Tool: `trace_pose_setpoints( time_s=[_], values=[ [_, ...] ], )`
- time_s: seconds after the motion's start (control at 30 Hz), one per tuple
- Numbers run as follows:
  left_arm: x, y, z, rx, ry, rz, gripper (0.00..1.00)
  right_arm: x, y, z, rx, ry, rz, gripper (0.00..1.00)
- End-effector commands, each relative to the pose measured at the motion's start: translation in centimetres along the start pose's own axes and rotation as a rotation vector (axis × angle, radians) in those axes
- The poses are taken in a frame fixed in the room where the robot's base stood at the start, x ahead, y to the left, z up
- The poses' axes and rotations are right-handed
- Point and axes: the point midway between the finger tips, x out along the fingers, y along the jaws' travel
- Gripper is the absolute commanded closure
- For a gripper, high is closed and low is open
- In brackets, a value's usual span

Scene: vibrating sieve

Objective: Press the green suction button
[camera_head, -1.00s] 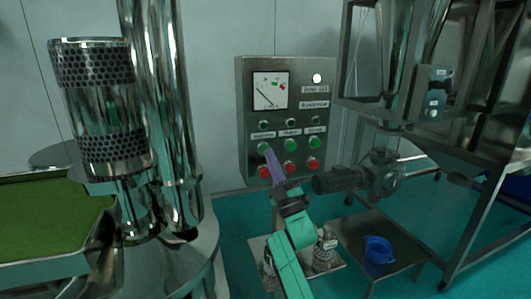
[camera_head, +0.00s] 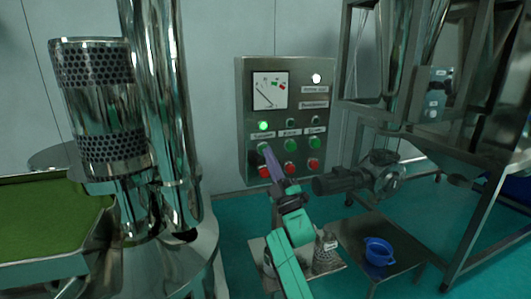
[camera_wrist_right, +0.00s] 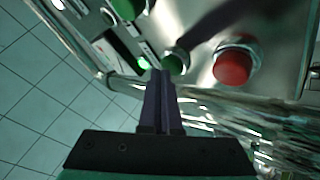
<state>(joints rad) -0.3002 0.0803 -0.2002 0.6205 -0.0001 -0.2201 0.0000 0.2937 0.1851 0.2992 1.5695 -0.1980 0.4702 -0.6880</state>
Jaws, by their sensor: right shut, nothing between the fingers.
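The grey control box (camera_head: 245,108) on the wall has a row of three green buttons above a row of red ones. The left green button (camera_head: 262,147) sits under a small label that I cannot read clearly. A green lamp (camera_head: 263,126) above it is lit. My right gripper (camera_head: 267,151) is shut and empty, its dark fingertips at the left green button and partly covering it. In the right wrist view, the fingertips (camera_wrist_right: 161,74) are right beside a green button (camera_wrist_right: 175,62); I cannot tell whether they touch. My left gripper is not in view.
A red button (camera_head: 265,172) is close below the fingertips; a large red one (camera_wrist_right: 233,66) shows in the wrist view. A motor (camera_head: 342,181) juts out right of my arm. A blue bowl (camera_head: 378,251) stands on a low metal table. A steel column (camera_head: 160,90) stands left.

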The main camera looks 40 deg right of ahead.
Motion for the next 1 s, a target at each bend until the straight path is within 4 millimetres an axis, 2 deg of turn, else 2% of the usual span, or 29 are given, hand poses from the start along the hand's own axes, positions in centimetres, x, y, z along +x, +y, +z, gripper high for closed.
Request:
trace_pose_setpoints(
  time_s=[0.33,0.6,1.0],
  values=[
    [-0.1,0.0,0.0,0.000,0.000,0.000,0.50,-0.1,0.1,-0.1,0.000,-0.001,0.000,1.00],
    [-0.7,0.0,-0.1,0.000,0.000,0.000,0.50,-1.2,0.9,-0.8,-0.001,-0.001,-0.001,1.00],
    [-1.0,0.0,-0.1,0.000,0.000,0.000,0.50,-1.7,1.2,-1.2,0.000,-0.001,-0.001,1.00]
  ],
)
